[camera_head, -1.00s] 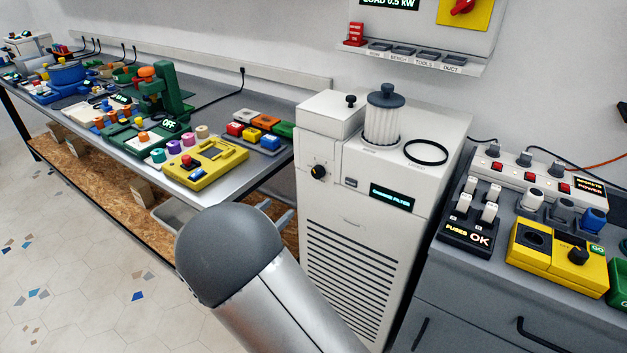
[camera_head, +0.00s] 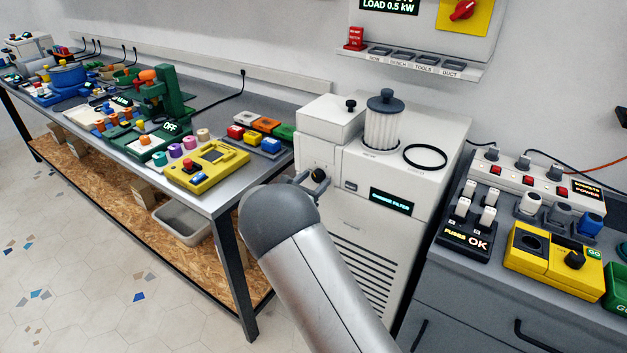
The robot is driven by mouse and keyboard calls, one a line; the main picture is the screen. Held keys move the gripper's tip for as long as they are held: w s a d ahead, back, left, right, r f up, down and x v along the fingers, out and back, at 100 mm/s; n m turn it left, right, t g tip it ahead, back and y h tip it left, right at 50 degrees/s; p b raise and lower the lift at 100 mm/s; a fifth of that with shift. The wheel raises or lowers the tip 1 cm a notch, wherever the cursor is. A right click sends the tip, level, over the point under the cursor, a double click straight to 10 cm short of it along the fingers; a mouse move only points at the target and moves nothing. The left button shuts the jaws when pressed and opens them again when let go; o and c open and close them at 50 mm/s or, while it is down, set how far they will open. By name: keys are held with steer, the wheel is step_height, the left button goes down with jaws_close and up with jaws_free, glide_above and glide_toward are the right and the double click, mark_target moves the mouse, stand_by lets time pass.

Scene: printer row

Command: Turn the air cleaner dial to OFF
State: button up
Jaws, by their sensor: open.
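The air cleaner (camera_head: 385,210) is a white cabinet with a lit display (camera_head: 394,201) reading "CHANGE FILTER". Its black round dial (camera_head: 319,174) sits on the front face at the upper left. My gripper (camera_head: 312,178) is at the dial, its grey fingers open and pointing at the cabinet's front. One finger shows just left of and above the dial, and the other is lower, partly hidden by my grey wrist. I cannot tell whether the fingers touch the dial. The dial's markings are too small to read.
A pleated filter cartridge (camera_head: 383,125) with a dark cap and a black ring (camera_head: 425,156) are on top of the cleaner. A workbench (camera_head: 225,189) with a yellow box (camera_head: 206,168) is to the left. A grey cabinet (camera_head: 480,268) with switch boxes is to the right.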

steer(key=shift+w+d, duration=0.1)
steer(key=shift+w, duration=0.05)
steer(key=c, duration=1)
steer(key=shift+o, duration=0.2)
steer(key=shift+n+p, duration=0.3)
steer(key=shift+n, duration=0.1)
steer(key=shift+r+n+p, duration=0.15)
steer(key=shift+n+p, duration=0.55)
steer(key=shift+n, duration=0.4)
steer(key=n+p, duration=0.2)
steer(key=n, duration=0.1)
steer(key=shift+n, duration=0.3)
steer(key=n+p, duration=0.3)
steer(key=n, duration=0.2)
steer(key=shift+p, duration=0.3)
steer(key=shift+n, duration=0.3)
